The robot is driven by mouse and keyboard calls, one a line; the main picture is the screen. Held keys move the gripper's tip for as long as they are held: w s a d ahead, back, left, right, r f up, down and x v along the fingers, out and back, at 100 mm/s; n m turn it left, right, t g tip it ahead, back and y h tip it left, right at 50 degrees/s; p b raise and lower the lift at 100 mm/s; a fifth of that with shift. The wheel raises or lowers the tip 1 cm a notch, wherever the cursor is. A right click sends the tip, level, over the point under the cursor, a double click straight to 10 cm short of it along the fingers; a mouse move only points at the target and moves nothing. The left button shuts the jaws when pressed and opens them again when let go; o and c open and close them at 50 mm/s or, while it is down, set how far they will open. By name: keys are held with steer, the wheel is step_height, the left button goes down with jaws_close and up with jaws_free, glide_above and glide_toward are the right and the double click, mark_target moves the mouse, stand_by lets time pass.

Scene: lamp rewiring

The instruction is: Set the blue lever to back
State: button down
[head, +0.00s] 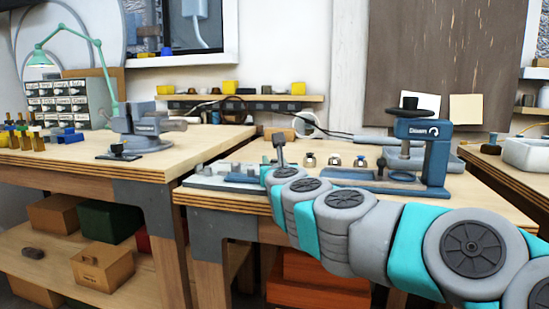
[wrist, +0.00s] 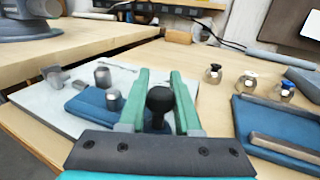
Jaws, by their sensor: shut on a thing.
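The lever's black ball knob (wrist: 159,99) stands in the middle of the wrist view. My gripper (wrist: 158,76) has its two green fingers on either side of the knob and is shut on it. A blue base (wrist: 88,106) with grey round posts shows just left of the fingers, on a pale plate (wrist: 58,122). The lever's lower part is hidden behind my gripper. In the head view my arm covers much of this spot, and a dark upright handle (head: 279,141) rises beside the arm's end; I cannot tell if it is the same lever.
Several small knobbed parts (wrist: 249,82) stand on the wooden bench (head: 230,203) to the right. A blue press (head: 433,150) with a black handwheel stands farther right. A vise (head: 148,125) sits on the left bench. A strip of bare wood lies between plate and knobbed parts.

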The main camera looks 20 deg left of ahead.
steer(key=shift+s+d+m+h, duration=0.1)
steer(key=shift+s+m+h, duration=0.2)
steer(key=shift+m+h, duration=0.1)
steer(key=c, duration=0.6)
jaws_free()
steer(key=shift+s, duration=0.15)
steer(key=shift+s+d, duration=0.15)
steer(key=shift+s, duration=0.35)
steer(key=shift+b+v, duration=0.45)
steer(key=shift+v, duration=2.8)
steer(key=shift+f, duration=0.1)
